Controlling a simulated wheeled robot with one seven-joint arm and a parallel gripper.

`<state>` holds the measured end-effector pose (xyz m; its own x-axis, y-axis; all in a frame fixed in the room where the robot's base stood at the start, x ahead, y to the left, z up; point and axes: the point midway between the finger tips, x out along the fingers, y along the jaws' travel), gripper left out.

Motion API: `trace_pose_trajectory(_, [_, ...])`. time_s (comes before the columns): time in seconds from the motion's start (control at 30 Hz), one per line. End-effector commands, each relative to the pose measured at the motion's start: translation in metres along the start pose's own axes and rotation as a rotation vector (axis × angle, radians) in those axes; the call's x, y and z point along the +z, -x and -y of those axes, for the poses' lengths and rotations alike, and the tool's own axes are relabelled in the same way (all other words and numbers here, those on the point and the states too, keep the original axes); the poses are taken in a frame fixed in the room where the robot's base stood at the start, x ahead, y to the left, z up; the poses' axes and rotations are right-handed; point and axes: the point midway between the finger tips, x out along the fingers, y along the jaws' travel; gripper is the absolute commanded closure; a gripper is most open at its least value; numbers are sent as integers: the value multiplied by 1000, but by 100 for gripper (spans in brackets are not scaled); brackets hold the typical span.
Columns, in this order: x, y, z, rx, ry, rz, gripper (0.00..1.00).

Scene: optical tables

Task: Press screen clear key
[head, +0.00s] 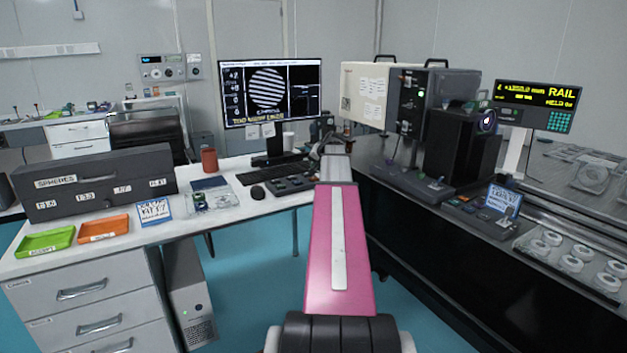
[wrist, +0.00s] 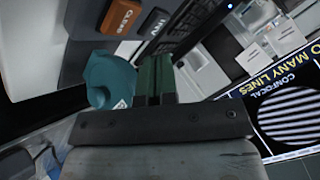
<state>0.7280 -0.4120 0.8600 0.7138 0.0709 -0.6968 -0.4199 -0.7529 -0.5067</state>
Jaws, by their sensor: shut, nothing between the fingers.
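The screen clear key is most likely the orange-brown key (wrist: 121,17) at the top of the wrist view; its white lettering is hard to read. A dark key marked INV (wrist: 156,25) sits to its right. My gripper (wrist: 155,62) is shut and empty, its green fingers pointing toward these keys, apart from the brown key in the picture. Contact with the keys cannot be told. A teal rounded part (wrist: 107,78) lies left of the fingers. The monitor (head: 270,90) shows a striped disc and yellow text; its screen also fills the right of the wrist view (wrist: 290,105).
A dark control panel (head: 285,184) lies on the white desk (head: 240,215), by the keyboard (head: 270,168) and mouse (head: 257,192). Green (head: 45,242) and orange (head: 103,229) trays are at left. Bulky instruments (head: 463,147) crowd the right table. Blue floor (head: 250,290) is open below.

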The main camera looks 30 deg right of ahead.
Motion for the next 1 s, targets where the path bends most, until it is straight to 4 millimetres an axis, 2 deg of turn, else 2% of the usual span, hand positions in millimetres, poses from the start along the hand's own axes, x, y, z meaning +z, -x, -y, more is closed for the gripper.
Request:
trace_pose_trajectory(0.3, [-13, 18, 13, 0, -1, 0, 100])
trace_pose_trajectory(1.0, [-13, 18, 13, 0, -1, 0, 100])
